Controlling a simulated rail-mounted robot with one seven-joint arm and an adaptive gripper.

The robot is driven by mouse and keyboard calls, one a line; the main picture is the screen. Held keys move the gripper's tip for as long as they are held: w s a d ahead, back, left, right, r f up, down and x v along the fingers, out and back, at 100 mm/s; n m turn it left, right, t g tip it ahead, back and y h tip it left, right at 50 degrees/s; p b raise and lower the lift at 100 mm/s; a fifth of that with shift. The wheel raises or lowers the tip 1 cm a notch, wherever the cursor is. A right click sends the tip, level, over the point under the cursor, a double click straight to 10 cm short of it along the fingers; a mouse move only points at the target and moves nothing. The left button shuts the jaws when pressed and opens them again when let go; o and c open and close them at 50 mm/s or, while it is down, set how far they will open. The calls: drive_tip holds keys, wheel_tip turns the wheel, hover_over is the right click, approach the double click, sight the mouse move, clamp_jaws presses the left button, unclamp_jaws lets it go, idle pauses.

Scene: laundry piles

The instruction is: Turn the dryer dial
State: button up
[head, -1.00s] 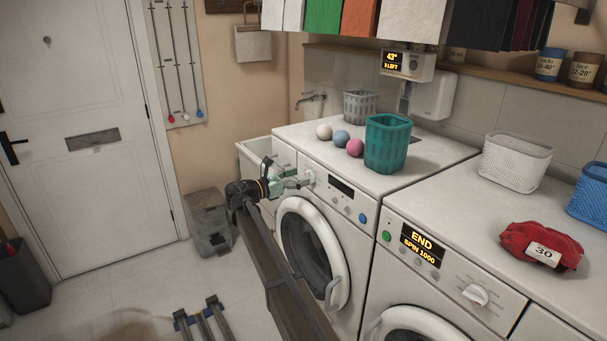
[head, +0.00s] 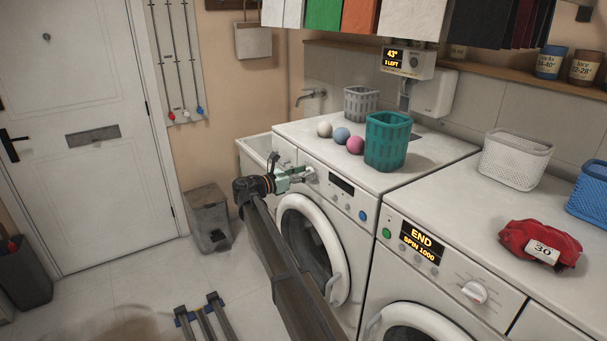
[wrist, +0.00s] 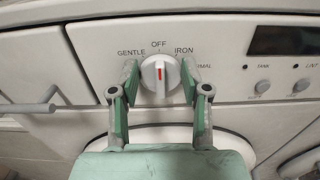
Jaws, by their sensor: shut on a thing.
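The dryer dial (wrist: 160,76) is a round white knob on the dryer's front panel, with a red mark pointing up towards OFF. GENTLE is printed to its left and IRON to its right. My gripper (wrist: 160,72) has one green-padded finger on each side of the dial and is shut on it. In the head view the dryer (head: 330,172) is the left of two white machines. My gripper (head: 303,176) is at the upper left of its panel, and the fingers partly cover the dial there.
A teal basket (head: 387,142), three dryer balls (head: 341,136) and a grey basket (head: 361,104) stand on the dryer. A drawer handle (wrist: 40,103) sticks out left of the dial. The washer (head: 450,190) with an END display stands to the right.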

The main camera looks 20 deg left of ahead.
drive_tip(key=shift+s+d+f+m+b, duration=0.1)
drive_tip(key=shift+d+f+m+b, duration=0.05)
drive_tip(key=shift+m+b, duration=2.35)
drive_tip(key=shift+s+d+f+m+b, duration=0.1)
drive_tip(key=shift+d+f+m+b, duration=0.1)
drive_tip(key=shift+m+b, duration=2.2)
drive_tip(key=shift+s+d+f+m+b, duration=0.15)
drive_tip(key=shift+m+b, duration=1.8)
drive_tip(key=shift+m, duration=1.05)
drive_tip(key=shift+w+r, duration=0.1)
drive_tip(key=o, duration=1.1)
drive_tip(key=shift+d, duration=0.1)
drive_tip(key=shift+o, duration=0.2)
